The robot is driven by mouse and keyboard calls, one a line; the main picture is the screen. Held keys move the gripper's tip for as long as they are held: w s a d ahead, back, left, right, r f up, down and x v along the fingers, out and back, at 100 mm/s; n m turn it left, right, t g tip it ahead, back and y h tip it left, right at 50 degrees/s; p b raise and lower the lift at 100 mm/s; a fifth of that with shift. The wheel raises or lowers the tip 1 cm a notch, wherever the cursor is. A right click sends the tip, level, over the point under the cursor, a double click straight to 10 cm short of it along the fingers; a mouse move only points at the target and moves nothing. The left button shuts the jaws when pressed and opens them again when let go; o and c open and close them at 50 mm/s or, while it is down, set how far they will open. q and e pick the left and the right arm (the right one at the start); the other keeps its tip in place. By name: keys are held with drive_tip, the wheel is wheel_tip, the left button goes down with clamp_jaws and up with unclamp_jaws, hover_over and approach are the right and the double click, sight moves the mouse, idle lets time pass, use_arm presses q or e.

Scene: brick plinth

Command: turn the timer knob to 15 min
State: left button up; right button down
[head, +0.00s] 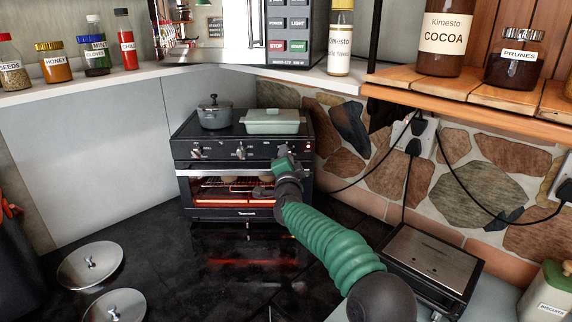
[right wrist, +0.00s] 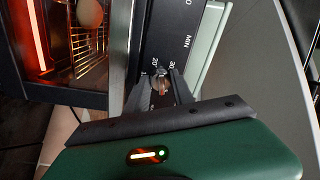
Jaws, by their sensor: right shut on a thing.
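The toaster oven (head: 179,152) stands in the corner of the black worktop, glowing orange inside. Its front panel has a row of knobs; the left knob (head: 196,153) and middle knob (head: 240,153) show clear. My right gripper (head: 284,158) is at the right end of the row and hides the timer knob there in the head view. In the right wrist view the jaws (right wrist: 160,88) are closed around the timer knob (right wrist: 161,76). The dial marks 20, 30 and MIN show beside it. The knob's exact setting is hard to read. My left gripper is not in view.
A grey pot (head: 214,116) and a pale green dish (head: 272,123) sit on top of the oven. A metal-topped appliance (head: 434,262) stands on the right, with cables on the stone wall behind. Two round lids (head: 90,265) lie front left. Dark worktop before the oven is clear.

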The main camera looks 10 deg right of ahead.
drive_tip(key=m+b, duration=0.1)
drive_tip(key=m, duration=0.3)
drive_tip(key=m+b, duration=0.1)
drive_tip(key=m, duration=0.1)
drive_tip(key=shift+f+h+b, duration=0.3)
drive_tip(key=shift+f+h, duration=0.05)
drive_tip(key=shift+h, duration=0.05)
drive_tip(key=m+b, duration=0.1)
drive_tip(key=m, duration=0.3)
drive_tip(key=shift+m+g+b, duration=0.3)
drive_tip(key=shift+m+b, duration=0.05)
drive_tip(key=shift+m, duration=0.05)
drive_tip(key=m+b, duration=0.1)
drive_tip(key=m, duration=0.4)
drive_tip(key=shift+a+f+m+h+b, duration=0.1)
drive_tip(key=shift+m+h+b, duration=0.2)
drive_tip(key=shift+h+b, duration=0.1)
drive_tip(key=shift+m+g+b, duration=0.3)
drive_tip(key=shift+m+b, duration=0.3)
drive_tip(key=shift+m, duration=2)
drive_tip(key=shift+r, duration=0.2)
drive_tip(key=c, duration=1.3)
unclamp_jaws()
drive_tip(key=shift+o, duration=1)
drive_tip(key=shift+w, duration=0.1)
drive_tip(key=shift+r, duration=0.1)
